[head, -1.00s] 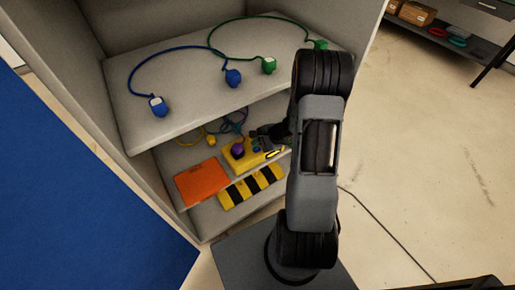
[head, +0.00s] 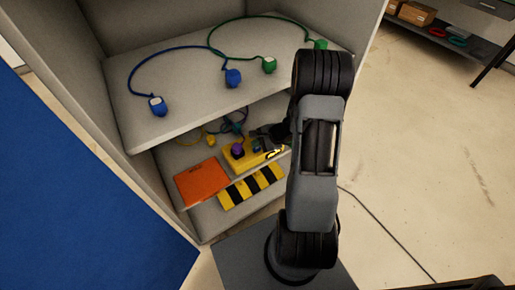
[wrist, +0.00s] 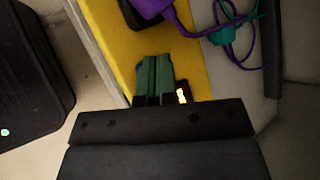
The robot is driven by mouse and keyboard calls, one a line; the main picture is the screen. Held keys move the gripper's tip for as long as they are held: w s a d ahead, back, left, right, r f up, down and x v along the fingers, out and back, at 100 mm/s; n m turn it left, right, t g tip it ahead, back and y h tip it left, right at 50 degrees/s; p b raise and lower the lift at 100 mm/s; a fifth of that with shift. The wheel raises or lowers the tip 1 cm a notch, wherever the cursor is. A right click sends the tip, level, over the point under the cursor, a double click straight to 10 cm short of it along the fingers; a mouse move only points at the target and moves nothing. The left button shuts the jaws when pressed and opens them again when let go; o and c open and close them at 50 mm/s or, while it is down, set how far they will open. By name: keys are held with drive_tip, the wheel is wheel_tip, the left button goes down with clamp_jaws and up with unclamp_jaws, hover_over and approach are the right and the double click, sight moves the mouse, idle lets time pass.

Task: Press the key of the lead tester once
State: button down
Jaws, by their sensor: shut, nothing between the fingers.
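The lead tester (head: 233,163) is a yellow box on the lower shelf, with a purple plug (head: 238,150) at its left end. In the wrist view the yellow tester (wrist: 112,42) runs under my gripper (wrist: 153,60). A purple lead (wrist: 180,15) meets a dark part at its top. My gripper is shut and empty, its greenish fingers together over the tester's face. I cannot tell whether the fingertips touch it. A glowing mark (wrist: 182,96) shows on a small dark display beside the fingers. The key is not clearly seen, and the fingers may hide it.
An orange flat item (head: 202,184) and a yellow-black striped block (head: 251,186) lie left of and in front of the tester. A teal lead (wrist: 222,36) lies beside it.

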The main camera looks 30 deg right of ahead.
sight(257, 149)
drive_tip(key=shift+f+b, duration=0.85)
drive_tip(key=shift+b, duration=0.2)
idle(0.7)
drive_tip(key=shift+r, duration=0.15)
drive_tip(key=shift+r+p, duration=0.55)
drive_tip(key=shift+r, duration=0.2)
drive_tip(key=shift+r+p, duration=1.8)
drive_tip(key=shift+r, duration=0.7)
